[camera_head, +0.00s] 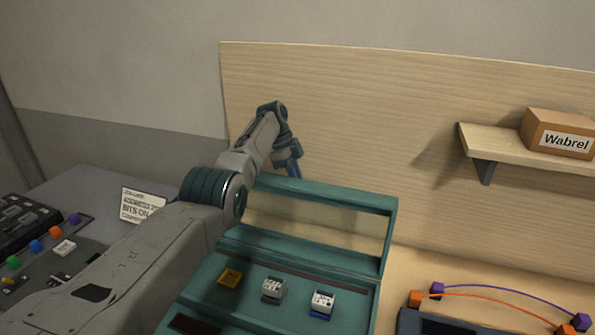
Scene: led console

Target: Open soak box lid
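The soak box is teal, and its inside floor (290,268) is in view at the bottom centre. Its lid (335,194), a teal frame around a clear window, stands raised at the back of the box. My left arm crosses the left part of the box. My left gripper (292,169) is at the lid's upper edge; its fingertips are small and partly hidden, so contact and finger gap are unclear. My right gripper is not in view.
A wooden panel (400,90) stands behind the box. A shelf (520,148) with a box labelled Wabrel (560,130) is at right. Orange and purple cables (500,292) lie at lower right. A sign card (140,206) and a dark console (25,225) are at left.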

